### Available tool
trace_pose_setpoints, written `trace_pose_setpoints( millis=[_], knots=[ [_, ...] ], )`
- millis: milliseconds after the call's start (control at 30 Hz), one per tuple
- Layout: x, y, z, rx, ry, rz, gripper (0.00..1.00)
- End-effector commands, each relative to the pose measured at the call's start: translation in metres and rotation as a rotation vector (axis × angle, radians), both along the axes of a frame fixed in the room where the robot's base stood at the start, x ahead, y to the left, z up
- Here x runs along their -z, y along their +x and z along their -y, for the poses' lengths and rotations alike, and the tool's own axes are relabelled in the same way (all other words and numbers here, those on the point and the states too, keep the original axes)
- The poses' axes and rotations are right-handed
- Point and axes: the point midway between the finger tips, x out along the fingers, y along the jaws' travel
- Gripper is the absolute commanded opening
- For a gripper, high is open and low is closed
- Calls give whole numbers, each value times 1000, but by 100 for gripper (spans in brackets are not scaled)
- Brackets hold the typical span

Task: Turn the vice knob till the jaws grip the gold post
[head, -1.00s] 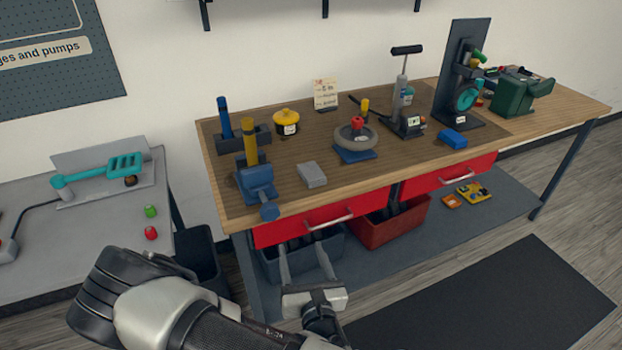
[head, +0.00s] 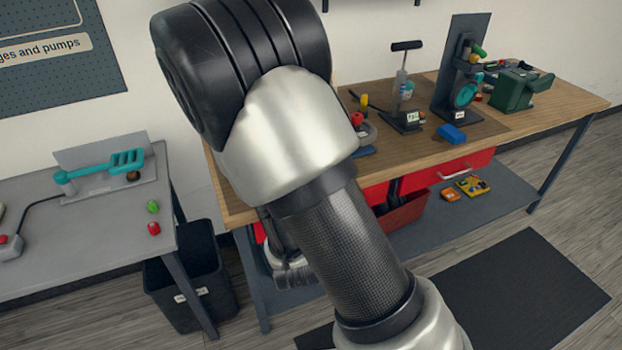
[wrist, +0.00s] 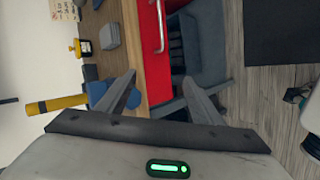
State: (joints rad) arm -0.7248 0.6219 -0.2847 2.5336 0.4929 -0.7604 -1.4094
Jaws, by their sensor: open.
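The gold post (wrist: 57,104), with a dark band, shows at the left of the wrist view, which is turned on its side. It stands at the blue vice (wrist: 97,91), partly hidden behind my left finger. The blue vice knob (wrist: 132,98) shows just inside that finger, near the bench's front edge. I cannot tell whether finger and knob touch, or how wide the jaw gap is. My gripper (wrist: 159,77) is open, with nothing held between its fingertips. In the head view my arm hides the vice, post and knob.
A red drawer (wrist: 163,50) with a metal handle lies ahead of my fingers. A side table (head: 90,225) and a dark bin (head: 190,280) stand left in the head view.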

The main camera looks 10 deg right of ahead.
Motion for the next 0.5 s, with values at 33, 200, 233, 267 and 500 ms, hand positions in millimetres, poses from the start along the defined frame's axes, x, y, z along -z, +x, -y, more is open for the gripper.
trace_pose_setpoints(
  millis=[33, 200, 233, 267, 500],
  knots=[
    [-11, 2, -2, 34, 58, -10, 60],
    [-37, 1, -9, 136, 243, -65, 60],
    [-42, 1, -9, 155, 273, -75, 60],
    [-47, 0, -10, 172, 303, -83, 60],
    [-94, -7, -13, 304, 518, -154, 60]
  ],
)
